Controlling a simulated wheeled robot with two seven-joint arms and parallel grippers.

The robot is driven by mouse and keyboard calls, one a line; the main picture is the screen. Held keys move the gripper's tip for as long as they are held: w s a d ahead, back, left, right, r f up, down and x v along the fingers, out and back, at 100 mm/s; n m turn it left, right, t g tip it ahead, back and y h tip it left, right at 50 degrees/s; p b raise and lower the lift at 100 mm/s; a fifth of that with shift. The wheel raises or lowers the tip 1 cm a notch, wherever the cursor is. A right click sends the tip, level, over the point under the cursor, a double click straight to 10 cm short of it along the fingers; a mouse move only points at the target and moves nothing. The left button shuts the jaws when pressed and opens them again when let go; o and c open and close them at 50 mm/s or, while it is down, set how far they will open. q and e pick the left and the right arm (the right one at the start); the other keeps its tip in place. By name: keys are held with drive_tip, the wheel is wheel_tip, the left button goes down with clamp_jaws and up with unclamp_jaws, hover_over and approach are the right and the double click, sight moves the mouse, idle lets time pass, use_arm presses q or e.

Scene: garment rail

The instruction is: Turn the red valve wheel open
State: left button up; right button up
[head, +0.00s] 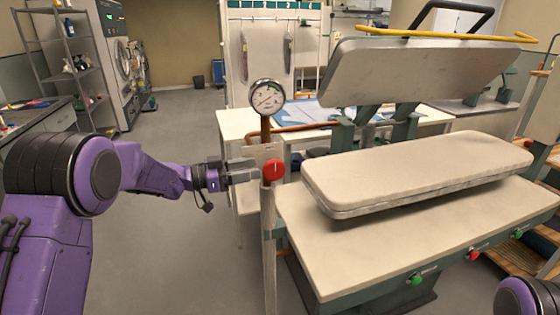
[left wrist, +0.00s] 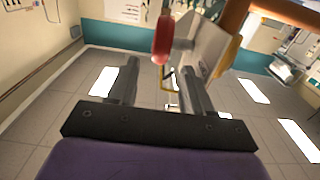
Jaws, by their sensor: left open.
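The red valve wheel (head: 273,170) sits on top of a pale upright post at the left corner of the press table, with a white mark on its face. In the left wrist view the red wheel (left wrist: 163,38) appears nearly edge-on, beyond the fingertips and roughly in line with the gap between them. My left gripper (head: 244,171) reaches in from the left at about the wheel's height, close to its left side. Its fingers (left wrist: 157,76) are apart with nothing between them. Whether a fingertip touches the wheel I cannot tell. My right gripper is not in view.
A round gauge (head: 267,96) on a copper pipe stands just behind the wheel. The press (head: 420,165) with its raised lid fills the right. Green and red buttons (head: 416,280) line its front edge. The floor (head: 180,240) left of the post is clear.

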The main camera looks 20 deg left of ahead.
sight(281, 164)
use_arm(q)
drive_tip(key=p+x, duration=0.2)
drive_tip(key=x, duration=0.6)
drive_tip(key=shift+w+d, duration=0.15)
drive_tip(key=shift+d, duration=0.1)
drive_tip(key=shift+w+d, duration=0.2)
drive_tip(key=shift+d, duration=0.05)
drive_tip(key=shift+f, duration=0.1)
drive_tip(key=shift+c, duration=0.3)
clamp_jaws()
